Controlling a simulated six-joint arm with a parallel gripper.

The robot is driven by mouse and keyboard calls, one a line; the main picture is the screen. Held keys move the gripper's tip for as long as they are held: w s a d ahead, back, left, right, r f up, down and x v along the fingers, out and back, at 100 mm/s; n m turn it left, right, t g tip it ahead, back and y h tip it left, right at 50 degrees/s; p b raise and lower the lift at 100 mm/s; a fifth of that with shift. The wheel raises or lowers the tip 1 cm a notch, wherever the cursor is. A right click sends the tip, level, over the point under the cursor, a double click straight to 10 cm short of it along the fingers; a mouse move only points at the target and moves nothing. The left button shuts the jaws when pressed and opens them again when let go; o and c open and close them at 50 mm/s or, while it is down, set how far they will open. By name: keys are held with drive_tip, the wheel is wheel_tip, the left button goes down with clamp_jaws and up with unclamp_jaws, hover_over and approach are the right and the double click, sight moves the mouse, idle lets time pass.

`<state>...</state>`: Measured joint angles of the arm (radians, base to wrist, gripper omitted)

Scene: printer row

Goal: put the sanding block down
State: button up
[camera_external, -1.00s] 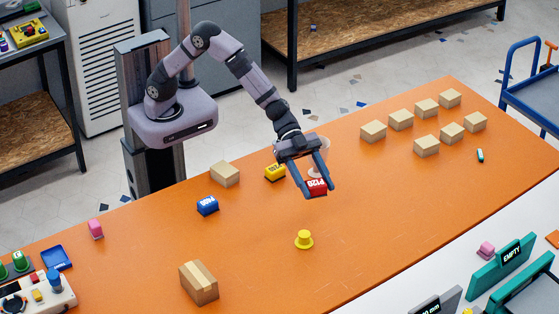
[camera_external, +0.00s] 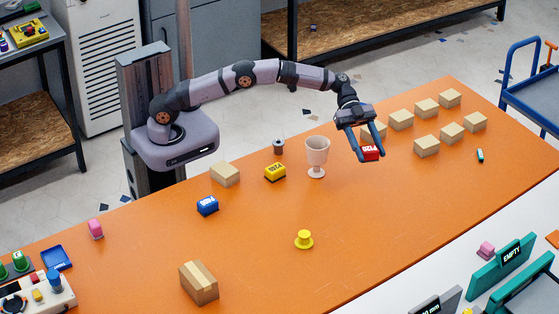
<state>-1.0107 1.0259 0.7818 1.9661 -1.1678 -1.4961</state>
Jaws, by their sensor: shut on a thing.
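The red sanding block (camera_external: 370,154) has white lettering on its face. My gripper (camera_external: 371,152) is shut on it, one finger on each side, at the right of the orange table (camera_external: 330,255). The block looks held above the table top; the exact gap cannot be told from this view. A yellow block (camera_external: 275,172) and a blue block (camera_external: 207,206), both lettered in a similar way, stand on the table to the left.
Several cardboard boxes (camera_external: 426,146) stand right of my gripper, one partly behind it. A pale goblet (camera_external: 317,155) stands to its left, near a small dark spool (camera_external: 278,146). A yellow hat-shaped piece (camera_external: 304,240) sits nearer the front. The table's front right is mostly clear.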

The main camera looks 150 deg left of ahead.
drive_tip(key=shift+s+a, duration=0.85)
drive_tip(key=shift+a, duration=0.35)
hover_over(368, 180)
drive_tip(key=shift+f+b, duration=0.35)
drive_tip(key=shift+f, duration=3.05)
drive_tip(key=shift+f, duration=0.1)
drive_tip(key=shift+f, duration=1.75)
drive_tip(key=shift+f, duration=0.15)
drive_tip(key=o, duration=1)
drive_tip(key=shift+o, duration=0.2)
